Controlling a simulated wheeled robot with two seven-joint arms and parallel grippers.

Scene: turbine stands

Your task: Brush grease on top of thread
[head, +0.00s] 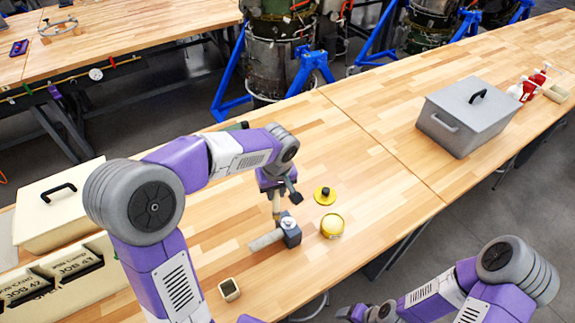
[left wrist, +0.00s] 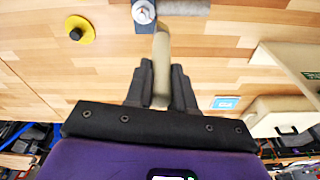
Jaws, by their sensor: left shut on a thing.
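My left gripper (head: 278,190) is shut on the tan handle of the brush (head: 276,209), which points down. In the left wrist view the handle (left wrist: 161,62) shows between the fingers of the left gripper (left wrist: 162,84). The brush's lower end is at the grey threaded part (head: 266,240), by its blue-grey block (head: 291,233); I cannot tell whether they touch. The block also shows in the left wrist view (left wrist: 144,12). The yellow grease can (head: 332,227) stands to the right. Its yellow lid (head: 325,195) lies apart behind it. My right gripper (head: 366,312) is low in view, away from these.
A beige case (head: 58,210) stands at the left, and a grey lidded box (head: 478,115) at the right. Red-and-white bottles (head: 530,86) are beyond it.

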